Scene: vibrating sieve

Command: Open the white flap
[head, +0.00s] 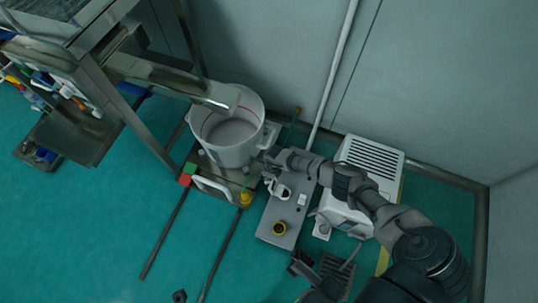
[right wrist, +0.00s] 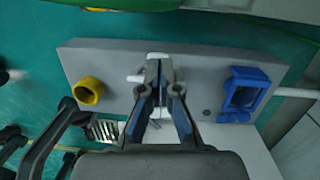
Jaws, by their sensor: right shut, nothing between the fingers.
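A grey control box (head: 272,228) stands on the floor beside the white bucket. In the right wrist view a white part (right wrist: 135,78) shows at the middle of the box, partly hidden by my fingers. My right gripper (right wrist: 161,68) is shut and empty, its tips over the box close to the white part; contact cannot be told. My left gripper (head: 322,262) is low in the head view, beyond the yellow-knob end, its fingers apart.
A blue part (right wrist: 243,92) sits on the box's right end in the right wrist view. In the head view a white bucket (head: 250,108) stands under a metal chute (head: 165,78). A white vented unit (head: 372,158) stands right of the box. Open green floor lies left.

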